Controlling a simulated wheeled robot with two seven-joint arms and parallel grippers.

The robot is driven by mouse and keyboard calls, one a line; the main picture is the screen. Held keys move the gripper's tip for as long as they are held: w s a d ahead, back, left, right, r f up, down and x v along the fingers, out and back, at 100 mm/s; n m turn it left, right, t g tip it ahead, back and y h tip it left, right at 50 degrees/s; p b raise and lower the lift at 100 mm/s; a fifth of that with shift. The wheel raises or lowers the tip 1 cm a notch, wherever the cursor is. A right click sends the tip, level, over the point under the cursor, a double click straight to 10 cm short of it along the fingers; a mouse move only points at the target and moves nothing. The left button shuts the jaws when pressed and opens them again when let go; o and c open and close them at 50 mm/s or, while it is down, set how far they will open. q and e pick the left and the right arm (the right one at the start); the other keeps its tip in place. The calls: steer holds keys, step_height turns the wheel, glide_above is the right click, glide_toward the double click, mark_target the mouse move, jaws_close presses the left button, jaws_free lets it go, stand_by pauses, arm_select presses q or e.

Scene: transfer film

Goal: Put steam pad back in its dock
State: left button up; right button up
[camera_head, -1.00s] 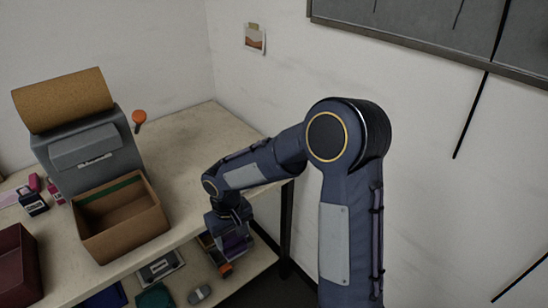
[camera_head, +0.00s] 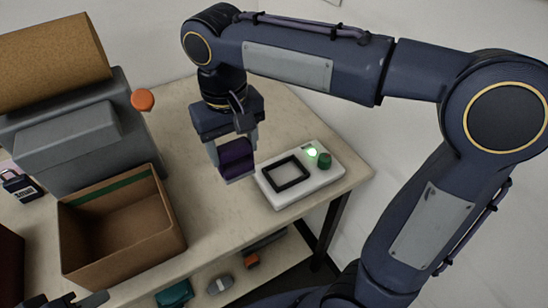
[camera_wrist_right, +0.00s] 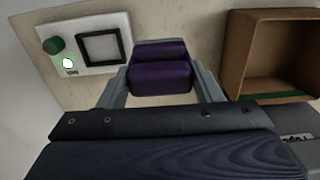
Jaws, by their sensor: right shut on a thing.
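The purple steam pad (camera_head: 236,157) is between the fingers of my right gripper (camera_head: 232,165), which is shut on it. The dock (camera_head: 325,178) is a white box with an empty black square frame, a lit green lamp and a dark green knob. It also shows at upper left in the wrist view (camera_wrist_right: 110,65). Part of my left gripper (camera_head: 85,299) shows at the bottom left edge; its jaws are mostly cut off.
An open cardboard box (camera_head: 120,225) stands on the table to the left of my right gripper. A grey machine (camera_head: 75,145) with a cork-coloured roll and an orange knob (camera_head: 143,100) stands behind it. The lower shelf holds a teal item (camera_head: 174,293) and a grey item (camera_head: 221,285).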

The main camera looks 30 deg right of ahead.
steer(key=shift+w+d+r, duration=0.1)
steer(key=shift+w+d, duration=0.05)
steer(key=shift+d, duration=0.1)
steer(key=shift+w+d+f+p, duration=0.25)
steer(key=shift+w+d+f, duration=0.3)
steer(key=shift+d+f, duration=1.6)
steer(key=shift+w+d+f+p, duration=0.3)
steer(key=shift+w+d+f, duration=0.2)
steer(key=shift+d+f, duration=1.65)
steer(key=shift+w+d+f+p, duration=0.25)
steer(key=shift+w+d+f, duration=0.3)
steer(key=shift+d+f, duration=1.55)
steer(key=shift+f, duration=0.2)
steer(key=o, duration=1.2)
steer(key=shift+r, duration=0.1)
